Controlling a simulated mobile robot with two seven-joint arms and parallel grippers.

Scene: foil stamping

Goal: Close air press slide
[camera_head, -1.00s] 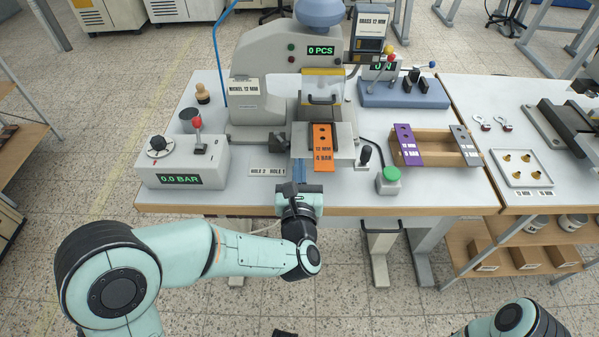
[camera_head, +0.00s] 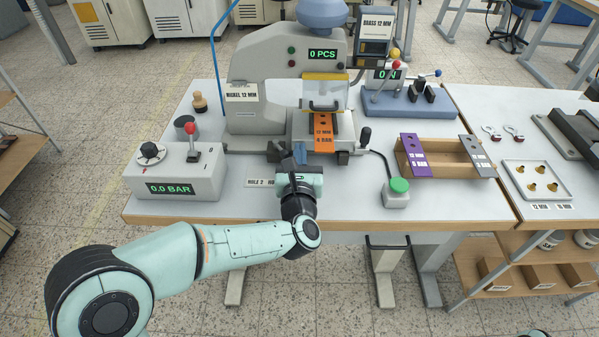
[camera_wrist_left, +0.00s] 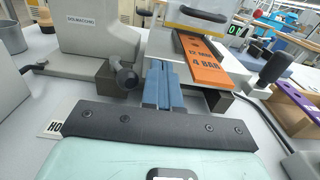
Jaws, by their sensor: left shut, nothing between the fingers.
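The air press (camera_head: 262,68) is a grey machine with a yellow-edged clear guard at its opening. Its grey slide (camera_head: 346,143) carries an orange plate (camera_head: 323,142) marked 12 MM and 4 BAR. The rear of the plate is under the guard, and its front end sticks out. My left gripper (camera_head: 300,154) is at the slide's front, left of the plate, with its fingers pointing at the press. In the left wrist view its blue fingers (camera_wrist_left: 162,84) are together and empty, close to the slide's front. Whether they touch it is unclear. My right gripper is out of view.
A pressure box (camera_head: 175,172) reading 0.0 BAR stands left. A dark-knobbed lever (camera_head: 364,137) and a green button box (camera_head: 397,192) stand right of the slide. A wooden holder (camera_head: 445,163) with purple and grey plates lies further right. The front table strip is mostly clear.

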